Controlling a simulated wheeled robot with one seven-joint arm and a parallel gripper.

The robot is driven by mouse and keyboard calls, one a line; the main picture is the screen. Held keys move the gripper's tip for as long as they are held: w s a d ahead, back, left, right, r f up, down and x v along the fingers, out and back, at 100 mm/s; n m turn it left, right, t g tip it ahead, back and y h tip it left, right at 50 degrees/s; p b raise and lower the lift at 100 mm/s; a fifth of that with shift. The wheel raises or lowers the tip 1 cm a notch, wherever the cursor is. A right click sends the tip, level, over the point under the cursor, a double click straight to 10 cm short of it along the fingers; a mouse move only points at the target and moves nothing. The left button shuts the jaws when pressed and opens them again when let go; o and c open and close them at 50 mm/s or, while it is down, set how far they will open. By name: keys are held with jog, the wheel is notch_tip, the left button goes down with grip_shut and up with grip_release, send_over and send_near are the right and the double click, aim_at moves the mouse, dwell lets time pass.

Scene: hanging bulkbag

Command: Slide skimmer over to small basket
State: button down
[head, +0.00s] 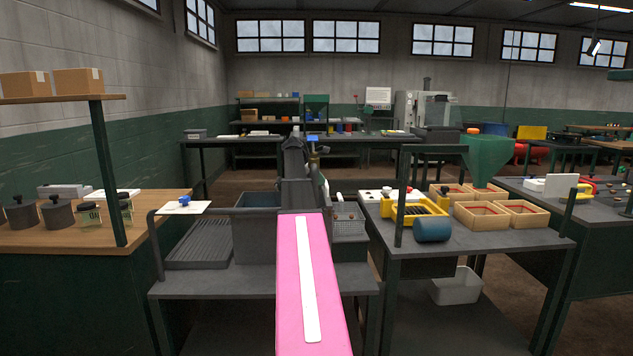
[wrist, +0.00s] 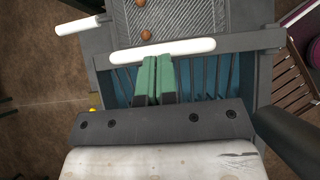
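My gripper (wrist: 157,60) shows in the wrist view with its two green fingers together and only a thin dark line between them. Their tips are at a white bar (wrist: 195,47); I cannot tell if they touch it or what it belongs to. Beyond it is a grey textured tray or basket (wrist: 185,15) with small brown round pieces in it. In the head view a small metal basket (head: 347,217) stands right of my arm, partly hidden. My fingers are hidden there behind my arm. I cannot make out the skimmer for certain.
A blue-grey basin (head: 257,200) and ribbed drainboard (head: 198,251) lie left of my arm. A dark post (head: 402,190) stands right of the basket. The right-hand table holds a blue cylinder (head: 432,230), a yellow frame (head: 415,212) and wooden boxes (head: 481,215).

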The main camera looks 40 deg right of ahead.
jog(key=shift+s+d, duration=0.15)
jog(key=shift+d, duration=0.05)
jog(key=w+a+f+v, duration=0.1)
jog(key=a+f+v, duration=0.1)
jog(key=v, duration=1.1)
jog(key=shift+w+r, duration=0.2)
jog(key=shift+w, duration=0.05)
jog(key=shift+s+a, duration=0.1)
jog(key=shift+a, duration=0.1)
